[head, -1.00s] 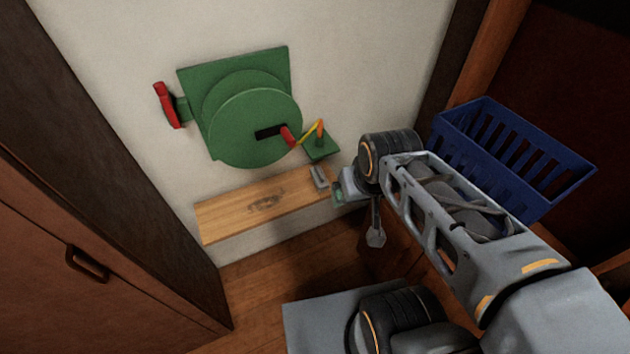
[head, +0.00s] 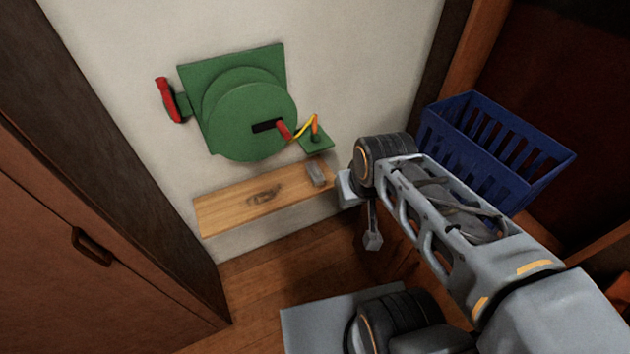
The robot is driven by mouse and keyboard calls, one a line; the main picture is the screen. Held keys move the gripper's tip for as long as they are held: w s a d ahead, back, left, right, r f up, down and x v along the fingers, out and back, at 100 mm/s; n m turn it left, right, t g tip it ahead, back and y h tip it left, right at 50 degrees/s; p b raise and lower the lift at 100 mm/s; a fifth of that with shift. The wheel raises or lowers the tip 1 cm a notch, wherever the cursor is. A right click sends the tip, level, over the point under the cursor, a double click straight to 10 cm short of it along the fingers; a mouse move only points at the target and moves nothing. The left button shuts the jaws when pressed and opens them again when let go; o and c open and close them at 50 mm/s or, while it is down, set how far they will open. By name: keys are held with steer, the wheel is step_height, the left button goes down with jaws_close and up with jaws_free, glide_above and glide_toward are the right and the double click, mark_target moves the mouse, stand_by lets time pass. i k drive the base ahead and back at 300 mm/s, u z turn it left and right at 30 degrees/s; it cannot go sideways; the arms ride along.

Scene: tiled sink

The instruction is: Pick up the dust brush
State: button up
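No object is clearly recognisable as a dust brush in the head view. A small grey piece (head: 316,174) lies at the right end of the wooden shelf (head: 225,213); I cannot tell what it is. My arm reaches in from the lower right, and its black wrist joint is just right of the shelf end. A light grey part and a thin hanging metal piece show at the wrist. My gripper's fingers are not clearly visible, so whether they are open, shut or holding something cannot be seen.
A green wall machine (head: 245,120) with red handles and a yellow-orange arm is above the shelf. A blue slatted basket (head: 490,150) stands right of my wrist. A brown cabinet door (head: 90,270) is at left. Some wooden floor (head: 260,290) shows below the shelf.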

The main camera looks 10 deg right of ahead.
mark_target(313, 168)
steer(key=k, duration=1.1)
steer(key=u, duration=0.8)
steer(key=i, duration=1.4)
steer(key=z, duration=0.65)
steer(key=i, duration=0.65)
steer(key=z, duration=0.05)
